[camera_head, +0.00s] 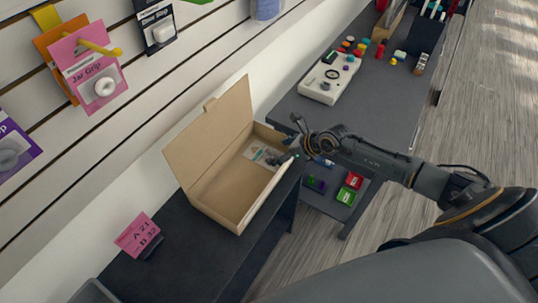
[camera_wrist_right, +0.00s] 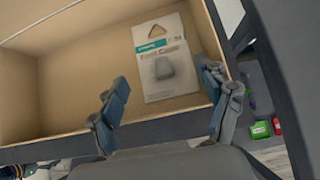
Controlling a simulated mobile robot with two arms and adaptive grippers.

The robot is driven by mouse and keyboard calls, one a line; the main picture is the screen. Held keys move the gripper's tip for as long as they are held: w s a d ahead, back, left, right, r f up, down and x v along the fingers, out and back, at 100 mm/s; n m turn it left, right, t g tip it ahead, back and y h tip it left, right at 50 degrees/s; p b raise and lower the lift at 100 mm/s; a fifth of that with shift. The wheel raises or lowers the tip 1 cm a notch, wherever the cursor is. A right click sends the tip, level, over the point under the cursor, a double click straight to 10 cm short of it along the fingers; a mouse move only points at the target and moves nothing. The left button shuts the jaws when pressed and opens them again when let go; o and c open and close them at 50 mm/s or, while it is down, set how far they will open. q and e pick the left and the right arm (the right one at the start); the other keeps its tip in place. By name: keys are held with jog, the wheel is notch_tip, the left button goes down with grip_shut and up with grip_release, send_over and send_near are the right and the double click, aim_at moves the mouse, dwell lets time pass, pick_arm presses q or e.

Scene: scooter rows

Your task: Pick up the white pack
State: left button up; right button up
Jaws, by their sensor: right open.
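The white pack (camera_head: 259,154) lies in the open cardboard box (camera_head: 213,207), near the box's right end. In the right wrist view the white pack (camera_wrist_right: 163,57) is a flat card with teal print and a grey item in its middle. My right gripper (camera_head: 291,141) is over the box's right rim, by the pack, open and empty. In the right wrist view the fingers of my right gripper (camera_wrist_right: 163,80) stand apart on either side of the pack's near end, not closed on it. My left gripper does not show.
The box's raised lid (camera_head: 212,130) stands at the wall side. A pink sign (camera_head: 138,235) stands left of the box on the dark table (camera_head: 192,262). A white device (camera_head: 329,80) sits on the grey table behind. Hanging packs (camera_head: 88,65) line the wall.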

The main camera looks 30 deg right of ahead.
aim_at(270, 152)
jog(key=shift+x, duration=2.75)
jog(key=shift+w+r, duration=0.1)
jog(key=shift+w, duration=0.05)
jog(key=shift+d, duration=0.1)
jog(key=c, duration=1.3)
